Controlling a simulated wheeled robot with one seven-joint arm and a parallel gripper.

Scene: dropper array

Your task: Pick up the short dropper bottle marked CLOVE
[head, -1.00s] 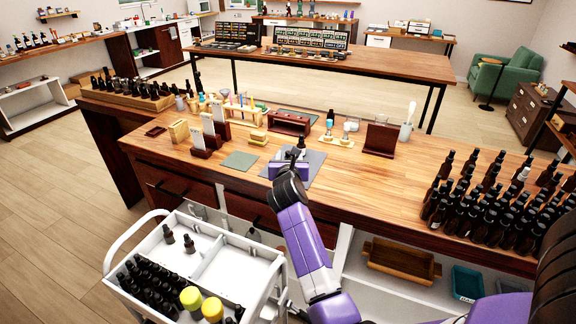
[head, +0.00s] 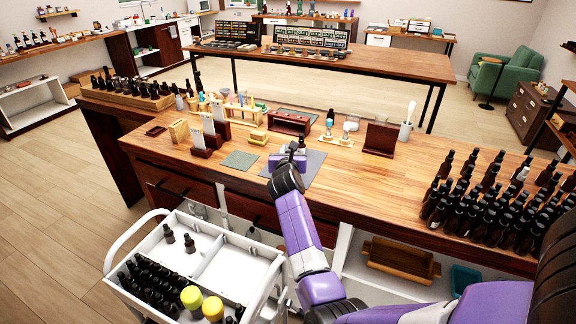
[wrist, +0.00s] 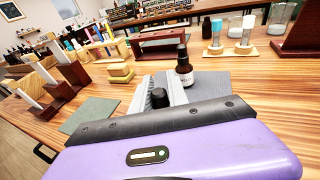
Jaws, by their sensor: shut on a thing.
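My gripper (wrist: 162,86) is low over the grey mat on the wooden workbench, and it also shows in the head view (head: 290,160). Its pale fingers are shut on a short bottle, of which only the black cap (wrist: 160,98) shows in the wrist view. The held bottle's label and lower body are hidden, so I cannot read whether it says CLOVE. A brown dropper bottle (wrist: 184,70) with a black top and a white label stands upright just beyond the right finger. Its label is too small to read.
The grey mat (wrist: 215,85) lies under this area, with a green mat (wrist: 90,115) to the left. A dark red wooden rack (wrist: 158,42) stands behind. Many dark bottles (head: 480,205) crowd the bench's right end. A white cart (head: 215,265) stands in front.

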